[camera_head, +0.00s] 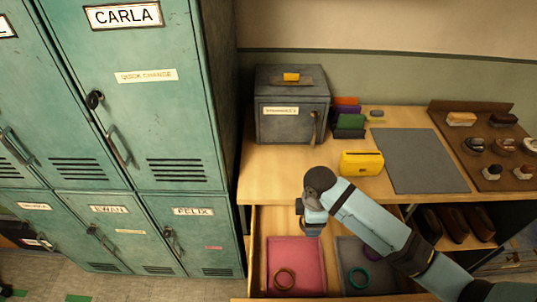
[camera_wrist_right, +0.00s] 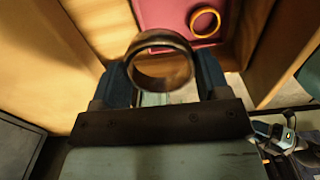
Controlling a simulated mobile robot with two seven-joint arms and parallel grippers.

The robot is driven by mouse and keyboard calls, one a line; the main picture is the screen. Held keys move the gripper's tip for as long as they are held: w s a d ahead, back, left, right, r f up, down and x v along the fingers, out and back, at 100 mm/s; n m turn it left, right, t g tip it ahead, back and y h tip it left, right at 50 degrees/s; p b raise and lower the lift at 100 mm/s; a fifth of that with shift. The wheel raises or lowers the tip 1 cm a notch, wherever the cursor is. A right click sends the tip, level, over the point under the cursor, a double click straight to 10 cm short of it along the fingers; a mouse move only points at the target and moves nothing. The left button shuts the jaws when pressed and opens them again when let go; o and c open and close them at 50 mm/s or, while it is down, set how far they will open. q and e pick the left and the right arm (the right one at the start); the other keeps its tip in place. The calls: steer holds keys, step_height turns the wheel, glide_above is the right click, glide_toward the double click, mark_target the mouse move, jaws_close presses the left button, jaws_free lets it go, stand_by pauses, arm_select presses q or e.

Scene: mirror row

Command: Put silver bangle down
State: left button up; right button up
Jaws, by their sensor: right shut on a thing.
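My right gripper (camera_head: 311,224) is over the back left part of an open drawer (camera_head: 257,262). In the right wrist view, the gripper (camera_wrist_right: 162,76) is shut on the silver bangle (camera_wrist_right: 158,40), a dark metallic ring held between its two fingers. The bangle is in the air, above and apart from the drawer's contents. In the head view the gripper largely hides it. The drawer has a pink-lined section (camera_head: 312,255) with a gold bangle (camera_head: 284,279) and a grey-lined section (camera_head: 350,252) with a teal bangle (camera_head: 358,279). My left gripper is not in view.
Teal lockers (camera_head: 150,110) stand close on the left. The wooden counter (camera_head: 390,118) above the drawer carries a grey metal box (camera_head: 292,125), a yellow purse (camera_head: 361,164), a grey mat (camera_head: 420,160) and a brush board (camera_head: 480,165). The pink section has bare room behind the gold bangle.

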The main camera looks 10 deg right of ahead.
step_height(320, 180, up, 20)
steer(key=w+d+m+p, duration=0.1)
steer(key=m+p, duration=0.3)
steer(key=m, duration=1.1)
steer(key=shift+d+r, duration=0.15)
steer(key=shift+d, duration=0.25)
steer(key=shift+w, duration=0.1)
